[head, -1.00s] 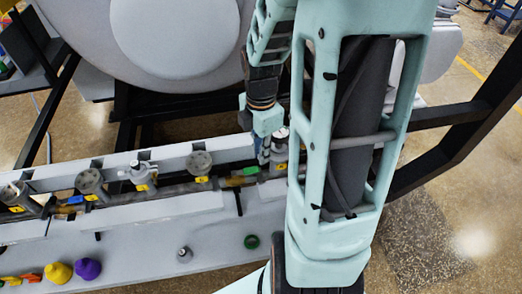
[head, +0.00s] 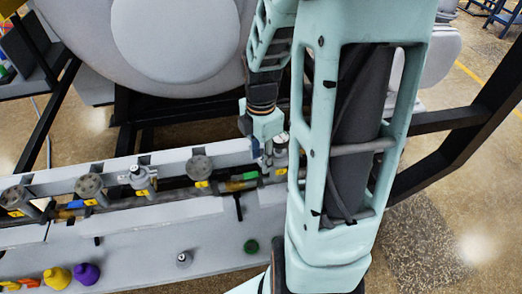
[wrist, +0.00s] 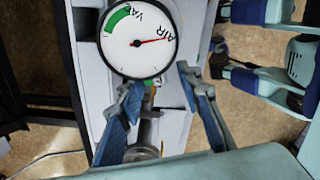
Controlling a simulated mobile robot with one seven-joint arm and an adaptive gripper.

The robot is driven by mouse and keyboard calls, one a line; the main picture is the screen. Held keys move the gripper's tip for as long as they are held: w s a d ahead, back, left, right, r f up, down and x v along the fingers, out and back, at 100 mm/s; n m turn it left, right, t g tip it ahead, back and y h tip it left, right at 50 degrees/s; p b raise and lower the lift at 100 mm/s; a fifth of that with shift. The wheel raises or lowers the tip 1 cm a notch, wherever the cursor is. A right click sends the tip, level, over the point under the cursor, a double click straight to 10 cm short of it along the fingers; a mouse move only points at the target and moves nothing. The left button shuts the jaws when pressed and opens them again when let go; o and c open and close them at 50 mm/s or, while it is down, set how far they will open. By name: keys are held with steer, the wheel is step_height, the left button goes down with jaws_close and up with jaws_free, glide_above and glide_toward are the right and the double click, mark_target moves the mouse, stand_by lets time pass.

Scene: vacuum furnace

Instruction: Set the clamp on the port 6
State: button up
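My gripper (wrist: 158,84) has its two blue fingers spread apart in the wrist view, with nothing visibly clasped between them. In the head view my gripper (head: 266,152) is low at the right end of the port rail, partly hidden by my arm. Beside it stands a silver fitting (head: 281,146) above a yellow label (head: 281,171); I cannot read its number or tell whether the fitting is the clamp. In the wrist view a grey cylindrical fitting (wrist: 145,130) lies between the fingers, partly covered by the left one. I cannot tell whether they touch.
A round gauge (wrist: 138,40) stands close beyond the fingers. Other ports, such as one (head: 200,167) and one with a silver top (head: 140,178), line the rail.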

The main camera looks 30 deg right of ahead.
step_height(320, 180, up, 12)
stand_by(0.4)
